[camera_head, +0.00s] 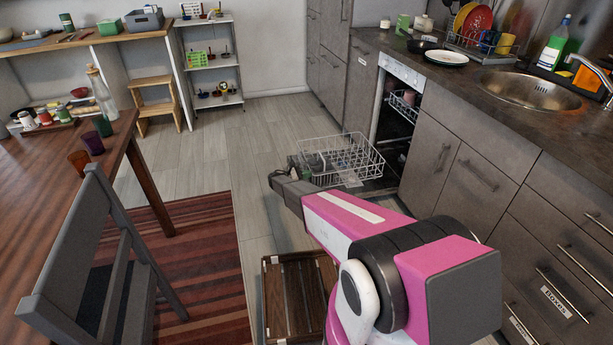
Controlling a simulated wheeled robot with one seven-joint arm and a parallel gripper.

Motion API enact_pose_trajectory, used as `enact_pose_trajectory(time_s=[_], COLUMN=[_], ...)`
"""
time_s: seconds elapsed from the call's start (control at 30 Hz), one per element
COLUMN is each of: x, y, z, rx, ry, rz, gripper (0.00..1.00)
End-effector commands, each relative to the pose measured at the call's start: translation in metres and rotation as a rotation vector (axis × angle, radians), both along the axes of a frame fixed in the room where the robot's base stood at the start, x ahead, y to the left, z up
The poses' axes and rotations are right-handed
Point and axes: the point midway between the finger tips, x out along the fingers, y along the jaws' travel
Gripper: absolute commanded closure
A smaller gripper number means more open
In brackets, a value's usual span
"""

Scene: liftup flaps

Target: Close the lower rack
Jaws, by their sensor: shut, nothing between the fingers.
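The lower rack (340,155) is a white wire basket pulled out of the dishwasher (396,115) at the right of the picture. It holds what look like clear glass items. The dishwasher stands open, and an upper rack (403,105) shows inside it. My gripper (296,164) is at the rack's left, front end, shut and empty. It is small and dark in this view, and I cannot tell whether it touches the wire. My pink and white arm hides the floor below the rack.
A dark cabinet row with a sink (530,88) runs along the right. A wooden crate (297,295) lies on the floor beside my arm. A grey chair (100,260) and a wooden table (50,165) stand at the left. The floor behind the rack is clear.

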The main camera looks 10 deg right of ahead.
Motion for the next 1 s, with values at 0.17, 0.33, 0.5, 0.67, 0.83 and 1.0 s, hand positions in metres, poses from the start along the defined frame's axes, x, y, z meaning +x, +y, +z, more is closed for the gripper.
enact_pose_trajectory(time_s=[0.17, 0.33, 0.5, 0.67, 0.83, 1.0], x=[0.002, 0.007, 0.013, 0.019, 0.025, 0.032], y=[-0.017, -0.051, -0.097, -0.141, -0.189, -0.236], z=[0.000, 0.000, 0.000, 0.000, -0.001, -0.001], rx=[0.001, 0.000, 0.000, 0.000, 0.000, 0.000], ry=[0.000, 0.000, 0.000, 0.000, 0.000, 0.000], rz=[-0.001, -0.002, -0.003, -0.003, -0.004, -0.003], gripper=[1.00, 1.00, 1.00, 1.00, 1.00, 1.00])
